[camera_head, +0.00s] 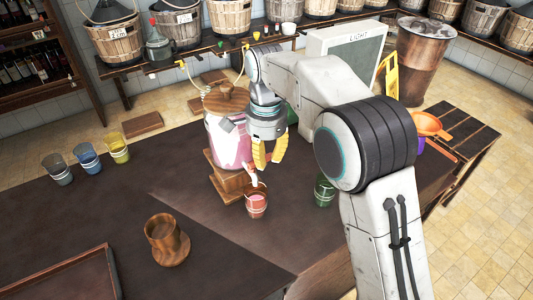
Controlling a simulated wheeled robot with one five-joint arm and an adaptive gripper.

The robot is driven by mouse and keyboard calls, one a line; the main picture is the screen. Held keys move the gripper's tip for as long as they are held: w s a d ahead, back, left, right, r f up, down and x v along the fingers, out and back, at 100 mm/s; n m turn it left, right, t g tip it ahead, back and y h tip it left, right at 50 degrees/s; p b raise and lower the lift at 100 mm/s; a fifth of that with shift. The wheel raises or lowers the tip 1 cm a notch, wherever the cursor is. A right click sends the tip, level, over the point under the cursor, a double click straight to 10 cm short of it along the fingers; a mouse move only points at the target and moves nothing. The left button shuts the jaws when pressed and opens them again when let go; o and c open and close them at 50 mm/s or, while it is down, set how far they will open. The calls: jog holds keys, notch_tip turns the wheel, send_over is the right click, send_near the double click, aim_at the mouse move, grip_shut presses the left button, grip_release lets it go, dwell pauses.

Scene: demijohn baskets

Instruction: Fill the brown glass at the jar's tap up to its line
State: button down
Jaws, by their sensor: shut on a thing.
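The big glass jar (226,142) holds pink liquid under a wooden lid and stands on a wooden stand (229,187). Its tap (251,174) sticks out at the front, low down. The brown glass (257,208) stands upright on the dark table just below the tap, with pink liquid inside. A pale band shows on its side; I cannot tell exactly how the liquid's level compares with the line. My gripper (268,163), with yellow fingers, is beside and above the tap, shut on what seems to be the tap's handle, mostly hidden between the fingers.
A green glass (324,191) stands to the right, near my arm. Grey (57,169), blue (87,158) and yellow (117,147) glasses stand at the left. A wooden cup (164,232) and a tray (66,277) are in front. Basket-covered demijohns (117,43) line the back shelf.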

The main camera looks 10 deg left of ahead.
jog(key=shift+f, duration=0.1)
jog(key=c, duration=1)
grip_release()
jog(key=shift+b, duration=0.3)
